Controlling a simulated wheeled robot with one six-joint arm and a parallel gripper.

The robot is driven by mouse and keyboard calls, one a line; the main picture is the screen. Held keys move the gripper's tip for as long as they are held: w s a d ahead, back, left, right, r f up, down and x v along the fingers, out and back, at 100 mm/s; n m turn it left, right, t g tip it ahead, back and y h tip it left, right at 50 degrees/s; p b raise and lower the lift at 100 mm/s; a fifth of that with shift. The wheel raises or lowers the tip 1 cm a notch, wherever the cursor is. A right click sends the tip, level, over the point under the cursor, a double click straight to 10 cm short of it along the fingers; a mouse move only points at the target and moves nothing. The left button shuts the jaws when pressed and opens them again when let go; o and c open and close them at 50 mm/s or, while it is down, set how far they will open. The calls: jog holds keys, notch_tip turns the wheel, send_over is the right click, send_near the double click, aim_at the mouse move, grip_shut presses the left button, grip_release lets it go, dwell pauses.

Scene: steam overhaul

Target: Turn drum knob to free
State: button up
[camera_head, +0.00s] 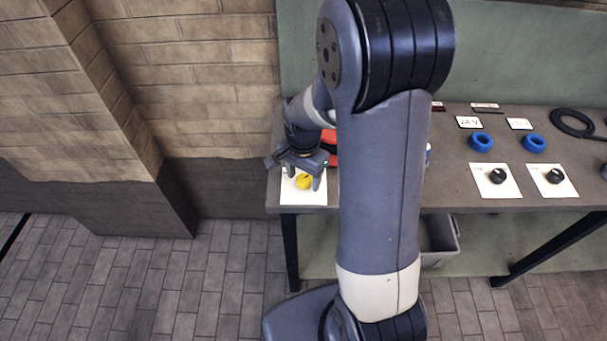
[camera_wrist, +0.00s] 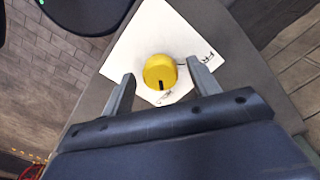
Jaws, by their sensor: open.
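A yellow knob (camera_head: 304,181) sits on a white plate (camera_head: 288,194) at the left front corner of the bench. My gripper (camera_head: 304,184) is over the knob. In the wrist view my gripper (camera_wrist: 163,80) is open, with one finger on each side of the knob and a gap to each. I cannot tell how far the fingertips are above the plate.
A brick wall (camera_head: 200,80) stands left. My arm hides the bench's middle. A grey bin (camera_head: 440,238) is below.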

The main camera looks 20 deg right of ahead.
jog(key=c, duration=1)
jog(key=shift+n, duration=0.4)
jog(key=n+b, duration=0.1)
jog(key=n, duration=0.2)
jog(key=shift+n, duration=0.3)
jog(key=n+b, duration=0.1)
jog(key=n, duration=0.3)
jog(key=shift+n, duration=0.3)
jog(key=n, duration=0.4)
jog(key=shift+d+b, duration=0.1)
jog(key=shift+b, duration=0.2)
jog(key=shift+n, duration=2.5)
